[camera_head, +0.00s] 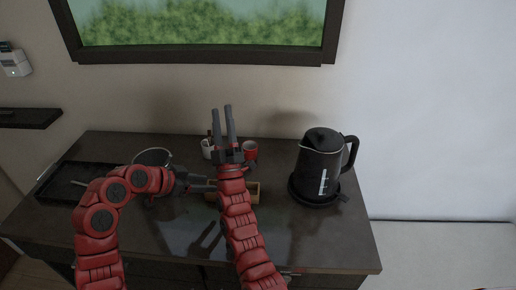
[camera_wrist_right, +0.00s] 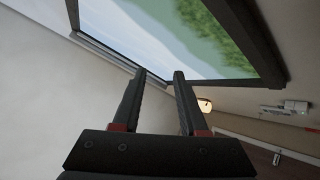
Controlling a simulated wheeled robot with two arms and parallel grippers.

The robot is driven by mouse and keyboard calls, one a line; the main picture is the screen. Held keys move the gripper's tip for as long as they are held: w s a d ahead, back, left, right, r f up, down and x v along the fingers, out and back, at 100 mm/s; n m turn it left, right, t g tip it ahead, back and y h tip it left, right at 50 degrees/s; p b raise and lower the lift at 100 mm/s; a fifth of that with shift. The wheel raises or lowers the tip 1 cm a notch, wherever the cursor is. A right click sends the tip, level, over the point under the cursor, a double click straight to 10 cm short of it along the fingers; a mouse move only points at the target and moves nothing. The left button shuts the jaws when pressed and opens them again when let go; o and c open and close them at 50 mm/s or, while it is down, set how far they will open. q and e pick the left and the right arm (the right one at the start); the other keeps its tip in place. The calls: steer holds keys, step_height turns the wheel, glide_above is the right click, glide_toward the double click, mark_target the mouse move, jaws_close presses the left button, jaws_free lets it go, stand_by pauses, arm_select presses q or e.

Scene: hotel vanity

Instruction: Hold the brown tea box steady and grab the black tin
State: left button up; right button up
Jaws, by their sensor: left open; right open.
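The brown tea box (camera_head: 254,193) sits on the dark vanity top, partly hidden behind my right arm. My left gripper (camera_head: 212,185) is open and reaches in from the left, with its fingertips at the box's left end; I cannot tell whether they touch it. My right gripper (camera_head: 222,108) is open and points up, above and behind the box. In the right wrist view the right gripper (camera_wrist_right: 160,74) is empty, with its fingers apart against the wall and picture. I cannot make out the black tin; my right arm covers part of the box.
A black kettle (camera_head: 320,160) stands on its base to the right. A white cup (camera_head: 207,150) and a red cup (camera_head: 250,151) stand behind the box. A black tray (camera_head: 62,186) lies at the left, with a round dark container (camera_head: 151,155) nearby. The front right top is clear.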

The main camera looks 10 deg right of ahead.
steer(key=w+a+f+n+g+y, duration=0.2)
steer(key=w+f+n+g+y, duration=0.15)
steer(key=w+n+g, duration=0.45)
steer(key=w+a+f+n+g+y, duration=0.25)
steer(key=w+f+n+g, duration=0.35)
steer(key=w, duration=0.4)
steer(key=s+d+n+g+h, duration=0.3)
steer(key=s+d+n+g, duration=0.3)
steer(key=s, duration=0.4)
steer(key=s+d+n+g+h, duration=0.35)
steer(key=s+d+g, duration=0.45)
steer(key=s, duration=0.3)
steer(key=shift+y, duration=0.25)
steer(key=f, duration=1.7)
steer(key=shift+w+a+f, duration=0.2)
steer(key=shift+a+f, duration=0.1)
steer(key=shift+c, duration=0.3)
jaws_close()
